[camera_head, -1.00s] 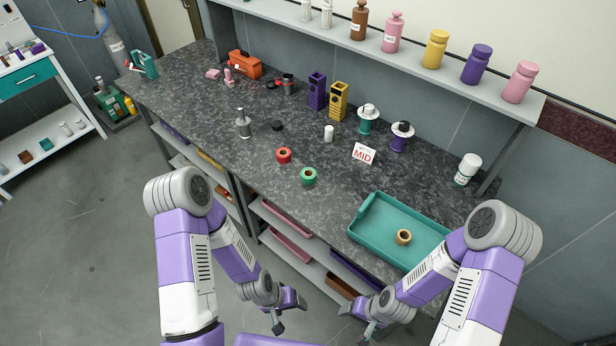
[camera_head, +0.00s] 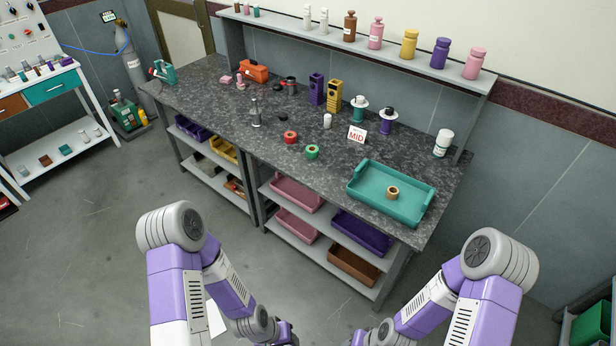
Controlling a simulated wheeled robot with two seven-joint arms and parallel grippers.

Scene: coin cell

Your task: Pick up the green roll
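The green roll (camera_head: 312,152) is a small ring lying on the dark speckled bench (camera_head: 215,108), near its front edge. A red roll (camera_head: 291,137) lies just left of it. A tan roll (camera_head: 392,192) sits in the teal tray (camera_head: 416,207) to the right. Both my arms hang low in front of the bench, well short of the green roll. My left gripper (camera_head: 286,334) is at the bottom edge of the view, partly cut off. My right gripper (camera_head: 358,340) is also at the bottom edge, mostly cut off. Neither gripper's fingers show clearly.
A white MID sign (camera_head: 356,134) and a white bottle (camera_head: 327,121) stand behind the green roll. Purple (camera_head: 316,89) and yellow (camera_head: 333,96) holders stand farther back. A shelf under the bench holds pink (camera_head: 297,194) and purple (camera_head: 362,232) bins. Floor in front is clear.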

